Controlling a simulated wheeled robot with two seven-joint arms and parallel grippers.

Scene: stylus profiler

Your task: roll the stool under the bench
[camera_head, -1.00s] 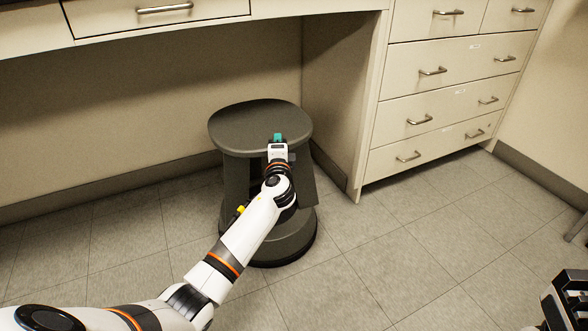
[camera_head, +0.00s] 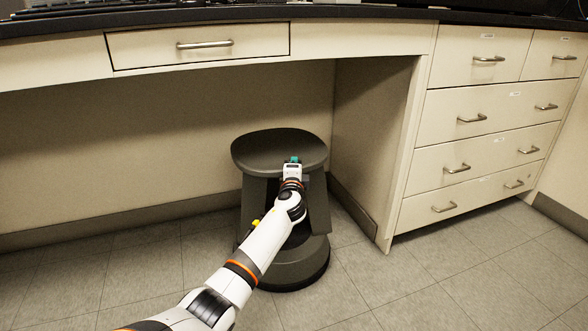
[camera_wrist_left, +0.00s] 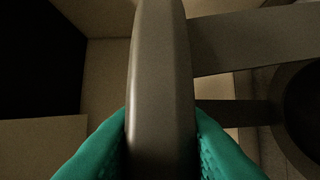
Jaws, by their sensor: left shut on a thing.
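The dark grey stool (camera_head: 262,150) stands upright on the tiled floor, in the knee space below the bench (camera_head: 70,62), close to the back wall and the right side panel. It has a rounded seat and a wide round base. My left gripper (camera_head: 293,160) is at the seat's front edge. In the left wrist view the green fingers (camera_wrist_left: 160,150) are shut on the seat rim (camera_wrist_left: 160,80), one on each side. My arm hides part of the stool's legs and base. My right gripper is not in view.
The drawer cabinet (camera_head: 470,145) with several handles stands right of the knee space. Its side panel (camera_head: 370,130) is just right of the stool. A shallow drawer (camera_head: 200,44) hangs under the bench top. Floor (camera_head: 110,270) to the left of the stool is clear.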

